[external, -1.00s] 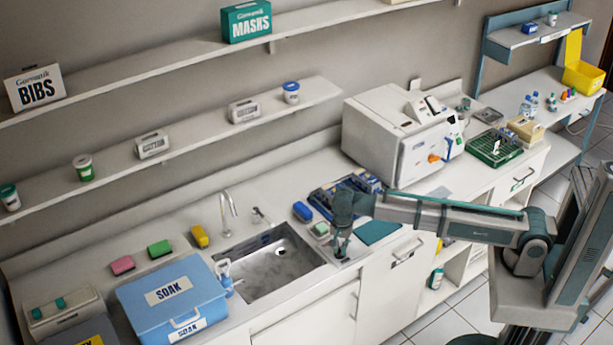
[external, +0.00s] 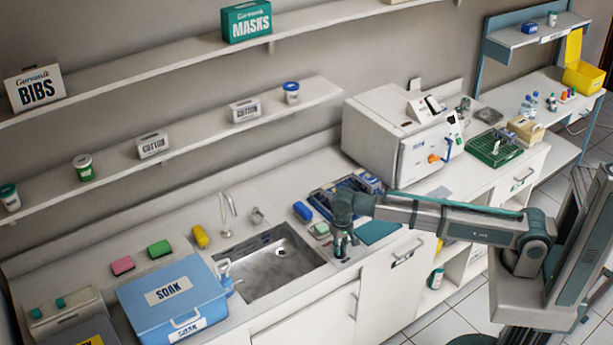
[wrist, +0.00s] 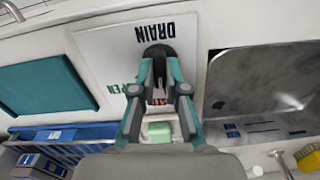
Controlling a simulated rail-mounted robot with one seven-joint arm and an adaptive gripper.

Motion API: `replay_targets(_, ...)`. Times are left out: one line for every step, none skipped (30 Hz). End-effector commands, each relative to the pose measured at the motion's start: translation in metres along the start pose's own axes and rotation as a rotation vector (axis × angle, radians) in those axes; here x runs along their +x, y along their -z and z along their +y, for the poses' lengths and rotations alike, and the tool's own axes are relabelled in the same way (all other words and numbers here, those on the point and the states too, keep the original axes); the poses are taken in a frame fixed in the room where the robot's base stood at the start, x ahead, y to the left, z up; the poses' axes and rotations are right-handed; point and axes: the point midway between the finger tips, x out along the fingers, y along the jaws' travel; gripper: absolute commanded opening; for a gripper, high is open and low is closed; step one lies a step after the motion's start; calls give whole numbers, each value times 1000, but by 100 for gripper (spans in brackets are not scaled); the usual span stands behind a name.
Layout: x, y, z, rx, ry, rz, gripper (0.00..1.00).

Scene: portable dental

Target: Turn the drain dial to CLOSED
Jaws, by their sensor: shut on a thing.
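The drain dial (wrist: 158,50) is a dark rounded knob on a white plate (wrist: 97,42) in the wrist view. The word DRAIN reads upside down on the plate. Green lettering shows left of my fingers, and red lettering is partly hidden between them. My gripper (wrist: 160,68) is shut on the dial, with its fingers covering much of it. In the external view my gripper (external: 345,245) points down at the counter, just right of the sink. The dial is mostly hidden there, and I cannot tell its exact setting.
The steel sink (external: 265,268) lies left of my gripper. The blue SOAK box (external: 150,312) stands farther left.

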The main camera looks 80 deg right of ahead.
Motion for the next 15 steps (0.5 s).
replay_targets(0, 0, 0, -22, 0, -1, 0)
replay_targets(0, 0, 0, -37, 0, -1, 0)
replay_targets(0, 0, 0, -53, 0, -1, 0)
replay_targets(0, 0, 0, -64, 0, -1, 0)
replay_targets(0, 0, 0, -74, 0, -1, 0)
replay_targets(0, 0, 0, -85, 0, -1, 0)
replay_targets(0, 0, 0, -93, 0, -1, 0)
replay_targets(0, 0, 0, -99, 0, -1, 0)
replay_targets(0, 0, 0, -105, 0, -1, 0)
replay_targets(0, 0, 0, -109, 0, -1, 0)
replay_targets(0, 0, 0, -113, 0, -1, 0)
replay_targets(0, 0, 0, -117, 0, -1, 0)
replay_targets(0, 0, 0, -119, 0, -1, 0)
replay_targets(0, 0, 0, -120, 0, -1, 0)
replay_targets(0, 0, 0, -121, 0, -1, 0)
